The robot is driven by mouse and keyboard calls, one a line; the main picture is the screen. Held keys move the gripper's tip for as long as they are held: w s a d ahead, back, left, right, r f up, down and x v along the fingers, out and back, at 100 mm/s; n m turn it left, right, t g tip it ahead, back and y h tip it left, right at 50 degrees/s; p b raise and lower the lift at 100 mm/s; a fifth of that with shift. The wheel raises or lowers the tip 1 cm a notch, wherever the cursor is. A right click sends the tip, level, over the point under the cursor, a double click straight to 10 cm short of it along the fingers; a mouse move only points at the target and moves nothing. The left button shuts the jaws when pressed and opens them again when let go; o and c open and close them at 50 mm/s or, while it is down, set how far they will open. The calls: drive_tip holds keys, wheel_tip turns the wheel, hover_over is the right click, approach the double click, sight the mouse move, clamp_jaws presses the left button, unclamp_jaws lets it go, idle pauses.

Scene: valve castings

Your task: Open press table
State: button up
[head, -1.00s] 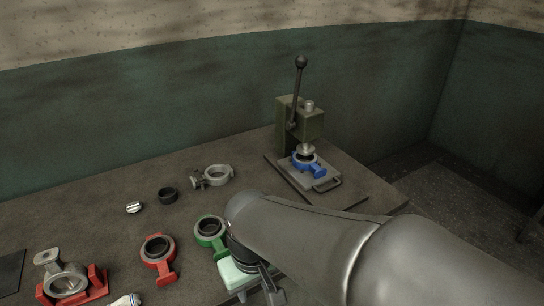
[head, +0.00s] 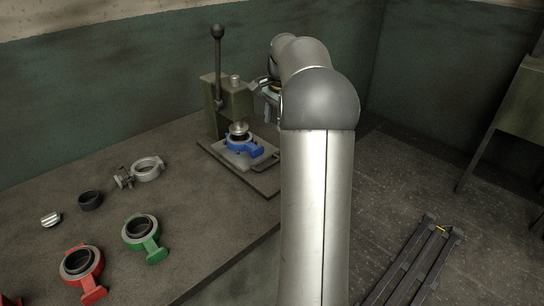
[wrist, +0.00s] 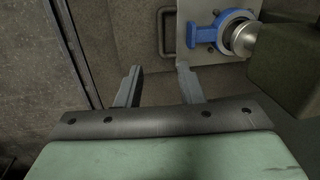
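The press (head: 227,106) stands at the back of the bench with its long lever (head: 218,65) upright. Its press table (head: 236,158) is a light plate under the ram, bearing a blue casting (head: 241,145) with a ring and lug. In the wrist view the table (wrist: 190,40) shows at the top, its handle (wrist: 163,33) on the left side and the blue casting (wrist: 205,35) beside the ram. My gripper (wrist: 160,72) is open with nothing between its fingers, short of the handle and apart from it. In the head view my gripper (head: 268,98) is partly hidden by my arm, right of the press.
On the bench lie a green casting (head: 144,236), a red casting (head: 82,268), a grey ring clamp (head: 147,168), a black ring (head: 90,200) and a small metal piece (head: 51,219). The floor right of the bench is open, with a dark rail frame (head: 415,262) on it.

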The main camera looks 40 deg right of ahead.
drive_tip(key=d, duration=0.2)
approach(272, 162)
drive_tip(key=shift+m, duration=0.3)
drive_tip(key=f, duration=0.2)
drive_tip(key=w+f, duration=0.1)
drive_tip(key=f, duration=0.2)
drive_tip(key=f+p, duration=0.1)
drive_tip(key=f, duration=0.2)
drive_tip(key=shift+w+a, duration=0.1)
drive_tip(key=shift+w, duration=0.05)
drive_tip(key=shift+r, duration=0.1)
clamp_jaws()
